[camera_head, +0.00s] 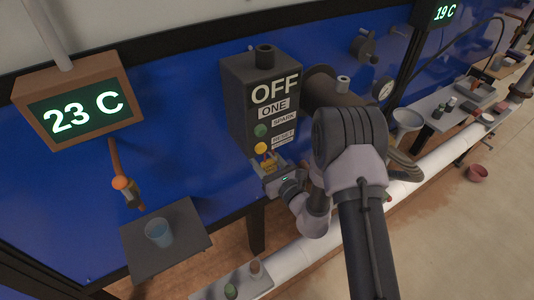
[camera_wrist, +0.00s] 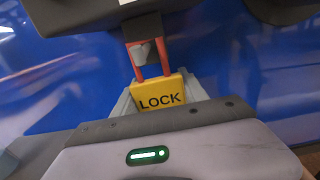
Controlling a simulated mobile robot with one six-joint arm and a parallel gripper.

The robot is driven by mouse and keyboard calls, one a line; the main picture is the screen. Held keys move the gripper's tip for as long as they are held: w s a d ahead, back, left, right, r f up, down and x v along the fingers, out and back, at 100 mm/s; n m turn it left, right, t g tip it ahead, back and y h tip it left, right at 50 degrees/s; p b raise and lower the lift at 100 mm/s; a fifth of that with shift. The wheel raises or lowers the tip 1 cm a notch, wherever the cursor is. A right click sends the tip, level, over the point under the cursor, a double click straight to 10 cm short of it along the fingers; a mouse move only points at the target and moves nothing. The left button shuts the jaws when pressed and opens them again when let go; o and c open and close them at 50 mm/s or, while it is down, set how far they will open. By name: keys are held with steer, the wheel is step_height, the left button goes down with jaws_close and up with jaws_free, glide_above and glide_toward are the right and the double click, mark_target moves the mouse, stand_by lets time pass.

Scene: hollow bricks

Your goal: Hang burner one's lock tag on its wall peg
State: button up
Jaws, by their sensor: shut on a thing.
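The yellow lock tag (camera_wrist: 160,93) is marked LOCK and has a red shackle (camera_wrist: 166,58). It is upright below the dark burner one box (camera_head: 252,105), which reads OFF and ONE. The tag also shows small in the head view (camera_head: 269,163). My gripper (camera_head: 274,174) is shut on the tag's body, with the shackle pointing up. A dark bracket with a grey tip (camera_wrist: 142,48) shows between the shackle's legs in the wrist view. I cannot tell whether the shackle is around it or in front of it. I cannot make out a separate wall peg.
An orange-tipped handle (camera_head: 124,186) hangs on the blue wall. A white pipe (camera_head: 290,262) runs along the bottom.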

steer(key=shift+s+d+r, duration=0.2)
steer(key=shift+s+d, duration=0.1)
steer(key=shift+s, duration=0.45)
steer(key=shift+c, duration=0.2)
steer(key=shift+w+f, duration=0.2)
steer(key=shift+f, duration=0.05)
steer(key=o, duration=1.5)
steer(key=shift+s+d+r, duration=0.15)
steer(key=shift+r, duration=0.05)
